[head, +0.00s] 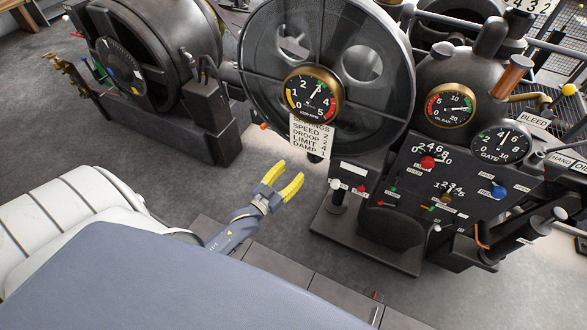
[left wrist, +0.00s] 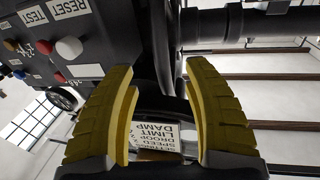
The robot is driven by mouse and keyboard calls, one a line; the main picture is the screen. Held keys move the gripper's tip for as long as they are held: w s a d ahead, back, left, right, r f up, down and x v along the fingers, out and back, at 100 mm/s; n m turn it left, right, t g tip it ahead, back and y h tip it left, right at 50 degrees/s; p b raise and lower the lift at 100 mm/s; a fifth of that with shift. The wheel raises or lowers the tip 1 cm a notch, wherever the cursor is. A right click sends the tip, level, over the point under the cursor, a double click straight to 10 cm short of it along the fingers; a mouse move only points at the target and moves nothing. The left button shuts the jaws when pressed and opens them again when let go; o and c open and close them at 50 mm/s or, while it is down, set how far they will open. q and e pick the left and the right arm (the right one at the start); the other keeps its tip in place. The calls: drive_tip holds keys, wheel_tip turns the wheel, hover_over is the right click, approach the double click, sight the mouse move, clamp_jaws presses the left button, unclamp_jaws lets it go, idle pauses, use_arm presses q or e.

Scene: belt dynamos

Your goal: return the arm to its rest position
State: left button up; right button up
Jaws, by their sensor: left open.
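My left gripper (head: 283,187) has yellow fingers and is open and empty. In the head view it stands in the clear air over the floor, in front of and below the large flywheel (head: 258,75). In the left wrist view its two fingers (left wrist: 160,100) are spread wide with nothing held between them. Beyond them a settings card (left wrist: 155,135) shows, partly covered by the gripper. The same card (head: 312,136) hangs below the brass-rimmed speed gauge (head: 312,95) in the head view, apart from the gripper. My right gripper is in neither view.
A black control panel (head: 455,180) with knobs and gauges stands to the right of the gripper. A dark dynamo (head: 150,70) stands at the upper left. Grey floor (head: 200,185) is free between them. The left wrist view shows a white RESET label (left wrist: 68,8) at the upper left.

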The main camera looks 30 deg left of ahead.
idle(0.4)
use_arm(q)
drive_tip(key=s+a+f+m+g+y, duration=0.1)
drive_tip(key=s+f+g, duration=0.45)
drive_tip(key=f, duration=0.95)
drive_tip(key=s+f+g+y, duration=0.1)
drive_tip(key=s+f+g, duration=0.2)
drive_tip(key=s+f, duration=0.95)
drive_tip(key=s+d+f+g, duration=0.2)
drive_tip(key=s+f, duration=0.5)
drive_tip(key=s, duration=0.2)
drive_tip(key=s+d+f+g, duration=0.3)
drive_tip(key=s+f, duration=0.4)
drive_tip(key=s, duration=0.3)
drive_tip(key=s+d+f+m+g, duration=0.1)
drive_tip(key=s+d+f+g, duration=0.1)
drive_tip(key=s+f, duration=0.5)
drive_tip(key=s+g, duration=0.1)
drive_tip(key=s, duration=0.2)
drive_tip(key=shift+s+d, duration=0.2)
drive_tip(key=shift+d, duration=0.05)
drive_tip(key=shift+g, duration=0.25)
